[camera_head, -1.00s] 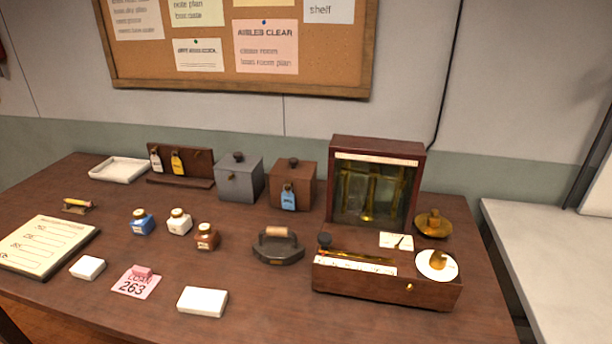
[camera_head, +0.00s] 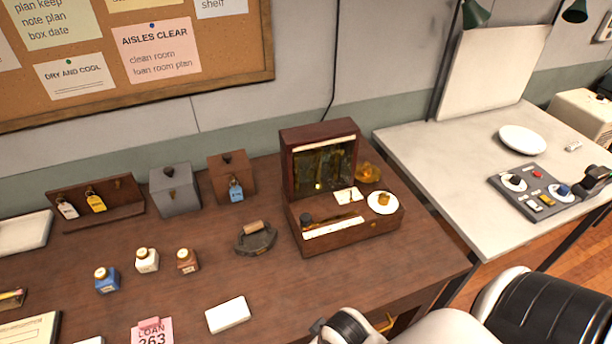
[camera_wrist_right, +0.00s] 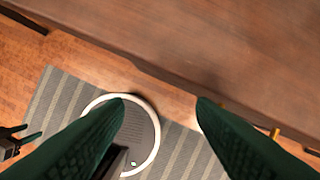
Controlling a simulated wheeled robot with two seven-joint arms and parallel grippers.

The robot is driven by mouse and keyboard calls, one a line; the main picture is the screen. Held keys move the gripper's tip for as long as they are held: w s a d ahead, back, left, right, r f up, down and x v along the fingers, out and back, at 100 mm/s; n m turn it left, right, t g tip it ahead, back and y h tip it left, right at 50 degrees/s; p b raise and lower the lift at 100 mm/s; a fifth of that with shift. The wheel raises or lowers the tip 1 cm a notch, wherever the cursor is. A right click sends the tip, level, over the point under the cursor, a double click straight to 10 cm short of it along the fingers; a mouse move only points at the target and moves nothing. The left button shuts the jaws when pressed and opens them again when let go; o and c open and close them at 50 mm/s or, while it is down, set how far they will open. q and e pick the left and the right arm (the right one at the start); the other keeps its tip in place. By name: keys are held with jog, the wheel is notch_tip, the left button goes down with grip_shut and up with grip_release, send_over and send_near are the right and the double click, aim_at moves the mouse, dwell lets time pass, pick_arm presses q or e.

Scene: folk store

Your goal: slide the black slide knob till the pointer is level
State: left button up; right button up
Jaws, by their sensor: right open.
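The black slide knob (camera_head: 306,219) stands at the left end of the rail on the wooden balance box (camera_head: 352,234), behind a white scale strip (camera_head: 333,228). A small white card with a dark pointer (camera_head: 347,195) lies on the box to the right of the knob. The pointer's tilt is too small to judge. A glass-fronted case (camera_head: 320,165) rises behind. My right gripper (camera_wrist_right: 160,104) is open and empty in the right wrist view, over the floor beside the table edge, away from the knob.
A brass weight on a white disc (camera_head: 383,203) sits at the box's right end, with a brass dish (camera_head: 368,172) behind. A flat iron (camera_head: 255,239) stands left of the box. The wooden table (camera_head: 300,283) is clear in front of the box. A white table (camera_head: 450,165) stands at right.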

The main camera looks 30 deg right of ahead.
jog(key=w+a+r+n+y+p, duration=0.2)
jog(key=w+a+r, duration=0.4)
jog(key=w+r, duration=0.15)
pick_arm(q)
notch_tip(320, 180, up, 5)
jog(key=p, duration=0.2)
pick_arm(e)
notch_tip(320, 180, up, 14)
jog(key=m+g+h, duration=0.1)
jog(key=g+h, duration=0.1)
jog(key=g, duration=0.1)
send_over(306, 217)
jog(key=shift+f+b, duration=0.55)
jog(key=shift+f, duration=0.35)
notch_tip(306, 217, down, 5)
jog(key=b, duration=0.5)
jog(key=shift+f+b, duration=0.2)
jog(key=shift+b, duration=0.15)
notch_tip(306, 217, down, 2)
jog(key=b, duration=0.3)
jog(key=shift+f, duration=0.25)
jog(key=shift+r, duration=0.15)
pick_arm(q)
notch_tip(306, 217, down, 9)
jog(key=p, duration=0.1)
jog(key=shift+a, duration=0.2)
jog(key=shift+w, duration=0.1)
pick_arm(e)
jog(key=shift+f, duration=0.2)
jog(key=c, duration=0.7)
